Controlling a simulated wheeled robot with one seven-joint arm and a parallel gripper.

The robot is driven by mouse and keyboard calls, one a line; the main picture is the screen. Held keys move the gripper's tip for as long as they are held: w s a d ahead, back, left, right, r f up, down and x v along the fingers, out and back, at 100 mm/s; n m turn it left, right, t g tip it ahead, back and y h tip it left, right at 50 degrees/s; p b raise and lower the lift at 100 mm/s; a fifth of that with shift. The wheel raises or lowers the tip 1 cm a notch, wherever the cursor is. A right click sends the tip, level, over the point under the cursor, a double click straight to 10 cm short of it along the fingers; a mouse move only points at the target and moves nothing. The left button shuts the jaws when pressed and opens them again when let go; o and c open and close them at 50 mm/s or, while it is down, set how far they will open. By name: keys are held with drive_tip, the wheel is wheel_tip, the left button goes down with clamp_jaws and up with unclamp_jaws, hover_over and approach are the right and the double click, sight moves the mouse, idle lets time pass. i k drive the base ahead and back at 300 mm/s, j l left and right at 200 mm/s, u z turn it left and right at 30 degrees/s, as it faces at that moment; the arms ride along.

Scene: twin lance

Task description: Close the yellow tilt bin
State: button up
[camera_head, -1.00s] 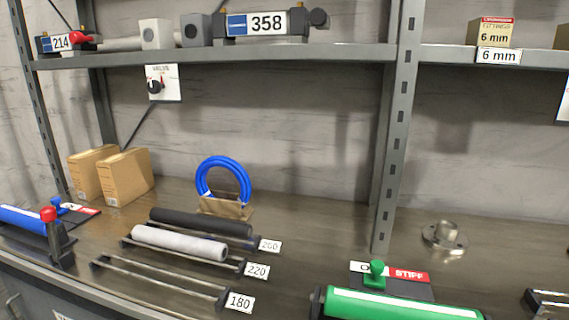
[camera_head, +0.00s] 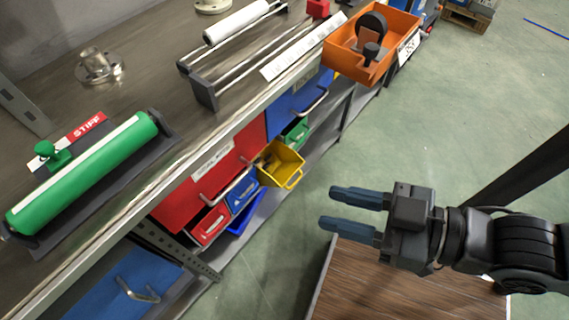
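The yellow tilt bin (camera_head: 285,158) is tipped out from the front of the workbench, below the drawers. Its open top shows, with something brownish inside that I cannot make out. A handle sits on its front lower edge. My gripper (camera_head: 340,209) is to the right of the bin and apart from it, over the floor. Its two blue fingers are spread, with nothing between them, and point left toward the bench.
Red (camera_head: 209,226), blue (camera_head: 241,194) and green (camera_head: 295,133) bins surround the yellow one. A red drawer (camera_head: 215,165) and blue drawer (camera_head: 300,100) with handles sit above. An orange tray (camera_head: 395,32) juts out. A brown wooden top (camera_head: 400,285) lies below my gripper. Green floor is free at right.

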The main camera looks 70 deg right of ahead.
sight(276, 162)
drive_tip(key=l, duration=0.55)
drive_tip(key=k+l+u, duration=0.15)
drive_tip(key=l, duration=0.4)
drive_tip(key=k+l, duration=0.1)
drive_tip(key=l, duration=0.45)
drive_tip(key=k+l+u, duration=0.25)
drive_tip(key=k+l, duration=0.25)
drive_tip(key=k+j, duration=0.1)
drive_tip(key=k, duration=0.2)
drive_tip(key=k+j, duration=0.1)
drive_tip(key=k, duration=0.2)
drive_tip(key=l+u, duration=0.05)
